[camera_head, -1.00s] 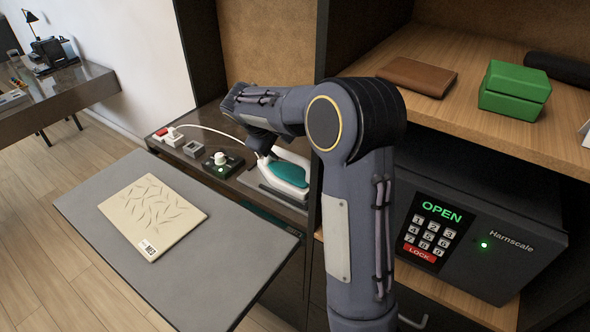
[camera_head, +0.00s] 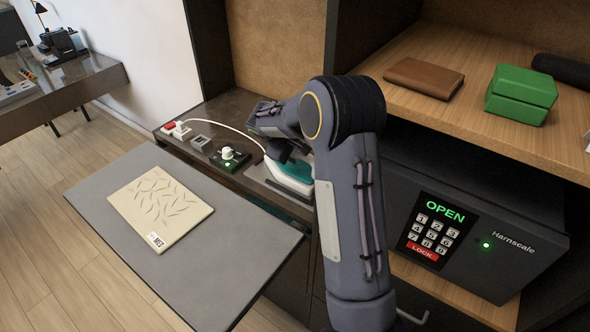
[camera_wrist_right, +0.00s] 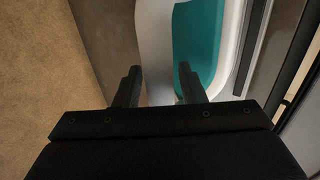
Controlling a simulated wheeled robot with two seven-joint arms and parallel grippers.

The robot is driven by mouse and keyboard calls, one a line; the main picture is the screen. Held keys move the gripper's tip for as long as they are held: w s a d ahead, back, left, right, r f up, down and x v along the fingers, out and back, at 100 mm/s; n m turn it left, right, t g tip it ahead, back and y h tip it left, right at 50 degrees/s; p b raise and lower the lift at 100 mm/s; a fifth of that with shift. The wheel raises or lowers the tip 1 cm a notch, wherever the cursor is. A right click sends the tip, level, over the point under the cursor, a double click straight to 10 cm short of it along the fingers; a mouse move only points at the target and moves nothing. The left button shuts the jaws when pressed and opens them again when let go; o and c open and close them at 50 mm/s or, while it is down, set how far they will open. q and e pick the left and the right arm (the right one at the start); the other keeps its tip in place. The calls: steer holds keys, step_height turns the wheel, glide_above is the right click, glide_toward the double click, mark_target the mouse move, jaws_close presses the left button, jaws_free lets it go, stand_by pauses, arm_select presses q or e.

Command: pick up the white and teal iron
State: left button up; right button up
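The white and teal iron (camera_head: 291,181) rests on the dark counter at the back, on or against a flat grey plate, with its pale cord running left. My right arm reaches over it and hides part of it. My right gripper (camera_head: 278,155) is at the iron's upper part. In the right wrist view, the gripper (camera_wrist_right: 157,75) is open, with a white part of the iron (camera_wrist_right: 155,40) between its two fingers and the teal part to the right. Gaps show beside the fingers; contact is unclear. My left gripper is not in view.
A black control box with a white knob (camera_head: 229,156) and a socket with a plug (camera_head: 181,131) sit left of the iron. A grey board (camera_head: 210,262) with a cream patterned panel is in front. A safe (camera_head: 485,235) and a shelf (camera_head: 450,105) stand right.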

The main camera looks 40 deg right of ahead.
jaws_close()
stand_by(1.0)
steer(key=shift+w+r, duration=0.1)
